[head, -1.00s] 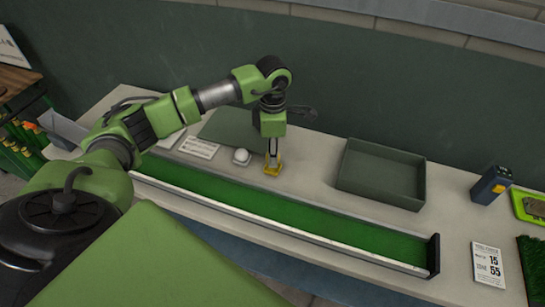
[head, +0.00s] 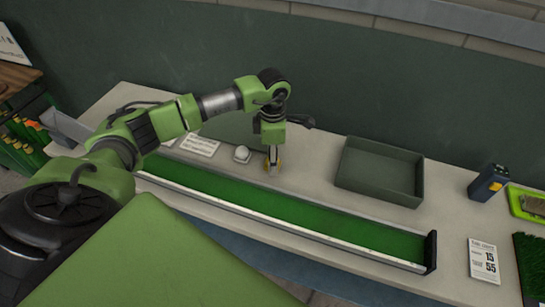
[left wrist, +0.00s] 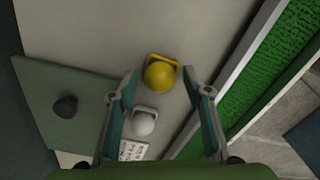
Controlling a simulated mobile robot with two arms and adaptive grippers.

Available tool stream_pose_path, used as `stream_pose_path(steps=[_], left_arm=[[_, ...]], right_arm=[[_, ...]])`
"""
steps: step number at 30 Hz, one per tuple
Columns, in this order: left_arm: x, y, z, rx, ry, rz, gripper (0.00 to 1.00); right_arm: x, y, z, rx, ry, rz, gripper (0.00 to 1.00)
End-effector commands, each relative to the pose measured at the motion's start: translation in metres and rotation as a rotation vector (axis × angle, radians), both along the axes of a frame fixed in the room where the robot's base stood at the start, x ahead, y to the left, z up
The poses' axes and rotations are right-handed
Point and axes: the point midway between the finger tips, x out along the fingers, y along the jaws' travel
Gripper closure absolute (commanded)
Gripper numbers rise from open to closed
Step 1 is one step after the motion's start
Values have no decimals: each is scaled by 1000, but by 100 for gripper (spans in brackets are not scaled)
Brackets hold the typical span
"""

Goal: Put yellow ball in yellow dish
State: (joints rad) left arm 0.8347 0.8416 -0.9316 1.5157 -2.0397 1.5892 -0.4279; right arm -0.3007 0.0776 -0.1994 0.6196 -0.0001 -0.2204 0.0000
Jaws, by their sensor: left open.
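In the left wrist view the yellow ball (left wrist: 158,77) lies between the spread fingertips of my left gripper (left wrist: 160,73). The gripper is open, with a gap on each side of the ball. The yellow dish (left wrist: 170,59) shows as a squarish rim behind the ball; the ball covers most of it, and I cannot tell whether it rests inside. In the head view my left gripper (head: 273,166) points down at the yellow dish (head: 281,167), and its fingers hide the ball. My right gripper is not in view.
A white ball (head: 241,153) sits close by on the left. A green turf channel (head: 300,222) with raised rails runs along the front. A dark empty tray (head: 424,178) stands to the right.

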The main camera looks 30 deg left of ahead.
Motion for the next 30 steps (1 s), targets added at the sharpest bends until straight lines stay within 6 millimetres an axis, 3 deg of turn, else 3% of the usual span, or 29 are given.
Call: stream_pose_path(steps=[5,19,24,30], left_arm=[[2,0,12,0,-5,-1,55],[1,-1,106,0,-5,0,55],[1,-1,120,-1,-2,-1,55],[0,-1,123,0,0,-1,55]], right_arm=[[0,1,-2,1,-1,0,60],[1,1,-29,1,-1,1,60],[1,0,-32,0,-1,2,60],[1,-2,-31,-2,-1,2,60]])
